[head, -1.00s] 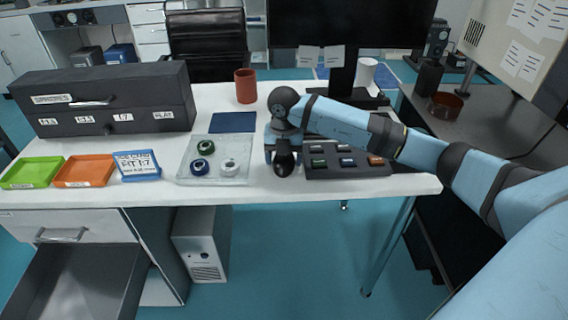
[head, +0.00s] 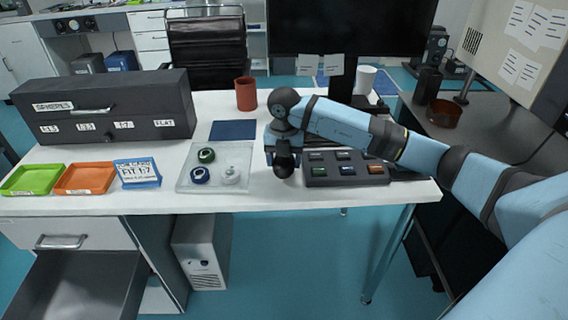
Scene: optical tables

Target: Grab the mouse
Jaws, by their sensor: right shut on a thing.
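My right gripper (head: 283,151) comes down over the white table between the clear tray and the dark block. It is shut on a dark rounded thing, which appears to be the mouse (head: 284,168). The arm hides part of the mouse. I cannot tell whether the mouse touches the table. My left gripper is not in view.
A clear tray (head: 184,182) with several round parts lies just left of the gripper. A dark block (head: 333,181) with small coloured pieces is close on the right. A red mug (head: 246,94) and a monitor (head: 350,28) stand behind. A drawer (head: 85,290) is open at front left.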

